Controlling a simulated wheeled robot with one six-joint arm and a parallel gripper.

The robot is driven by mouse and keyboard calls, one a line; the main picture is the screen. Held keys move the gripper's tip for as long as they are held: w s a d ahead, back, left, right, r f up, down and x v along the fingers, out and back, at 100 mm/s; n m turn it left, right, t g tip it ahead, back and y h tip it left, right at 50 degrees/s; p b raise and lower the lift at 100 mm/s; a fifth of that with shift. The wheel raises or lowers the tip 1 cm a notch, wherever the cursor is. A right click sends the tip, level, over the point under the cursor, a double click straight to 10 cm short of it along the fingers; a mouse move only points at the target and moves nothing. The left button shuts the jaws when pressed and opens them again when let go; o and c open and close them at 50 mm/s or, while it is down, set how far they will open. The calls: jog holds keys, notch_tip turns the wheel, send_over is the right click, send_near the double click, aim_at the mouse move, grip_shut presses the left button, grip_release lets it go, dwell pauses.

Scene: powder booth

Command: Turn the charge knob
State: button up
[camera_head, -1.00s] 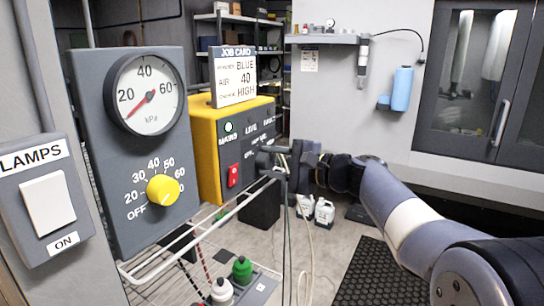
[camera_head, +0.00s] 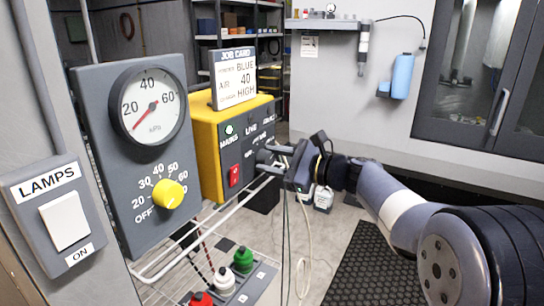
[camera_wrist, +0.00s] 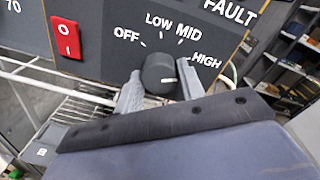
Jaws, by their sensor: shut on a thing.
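The charge knob (camera_wrist: 159,73) is dark and round, below the OFF, LOW, MID and HIGH marks on the grey front of the yellow box (camera_head: 206,143). Its white pointer line points right, towards the HIGH side. My gripper (camera_wrist: 160,86) is shut on the knob, with one finger on each side. In the head view my gripper (camera_head: 268,157) reaches the box from the right and hides the knob. The job card (camera_head: 234,80) on the box reads blue, air 40, high.
A red switch (camera_head: 235,175) sits left of the knob. A grey panel with a gauge (camera_head: 149,106) and a yellow knob (camera_head: 169,194) stands further left. Cables hang beneath my gripper.

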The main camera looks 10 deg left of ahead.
jog(key=shift+f, duration=0.15)
dwell(0.3)
jog(key=o, duration=1)
jog(key=b+v, duration=0.3)
jog(key=v, duration=0.8)
jog(key=shift+w, duration=0.1)
jog(key=shift+a, duration=0.1)
jog(key=p+x, duration=0.3)
jog(key=x, duration=0.7)
jog(key=shift+a, duration=0.45)
jog(key=shift+w, duration=0.1)
jog(key=shift+d, duration=0.1)
